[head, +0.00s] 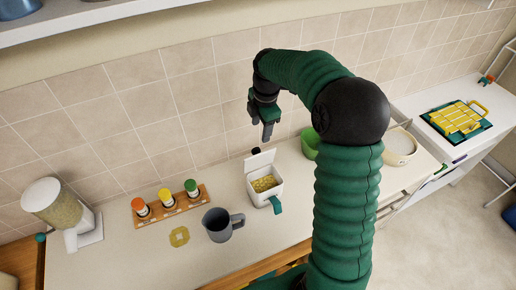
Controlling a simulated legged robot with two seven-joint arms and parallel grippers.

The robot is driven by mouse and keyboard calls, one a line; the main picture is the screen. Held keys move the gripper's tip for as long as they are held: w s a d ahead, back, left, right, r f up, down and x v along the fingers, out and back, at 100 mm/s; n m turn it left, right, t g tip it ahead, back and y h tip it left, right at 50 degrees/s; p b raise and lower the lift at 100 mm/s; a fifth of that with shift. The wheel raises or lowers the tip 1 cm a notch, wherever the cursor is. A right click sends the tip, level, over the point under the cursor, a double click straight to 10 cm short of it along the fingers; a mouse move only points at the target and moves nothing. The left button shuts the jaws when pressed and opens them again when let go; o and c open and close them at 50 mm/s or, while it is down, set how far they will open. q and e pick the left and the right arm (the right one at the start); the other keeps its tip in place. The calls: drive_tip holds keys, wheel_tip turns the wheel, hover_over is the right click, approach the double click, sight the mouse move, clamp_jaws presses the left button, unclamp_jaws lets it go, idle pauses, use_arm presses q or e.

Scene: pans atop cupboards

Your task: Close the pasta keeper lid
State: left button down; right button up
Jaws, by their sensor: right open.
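The pasta keeper (264,190) is a white box on the counter, with yellow pasta showing inside. Its white lid (259,161) stands raised at the back edge, so the box is open. A green tab or handle (276,205) shows at its front right. My right gripper (267,133) hangs above and just behind the lid, pointing down, apart from it. It is open and empty. My left gripper is not in the head view.
A dark grey mug (221,225) stands left of the keeper. Behind it is a wooden rack (155,214) with several coloured-cap jars. A green bowl (310,143) is to the right, partly behind my arm. A dispenser (58,208) stands far left.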

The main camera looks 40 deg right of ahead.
sight(257, 151)
drive_tip(key=f, duration=0.4)
drive_tip(key=w+f+p, duration=0.1)
drive_tip(key=f, duration=0.4)
drive_tip(key=w+f+p, duration=0.1)
drive_tip(key=f, duration=0.3)
drive_tip(key=shift+w+d+f, duration=0.1)
drive_tip(key=shift+d+f, duration=0.1)
drive_tip(key=shift+d, duration=0.15)
drive_tip(key=shift+a, duration=0.1)
drive_tip(key=shift+c, duration=0.4)
drive_tip(key=shift+c, duration=1.3)
drive_tip(key=shift+r, duration=0.1)
clamp_jaws()
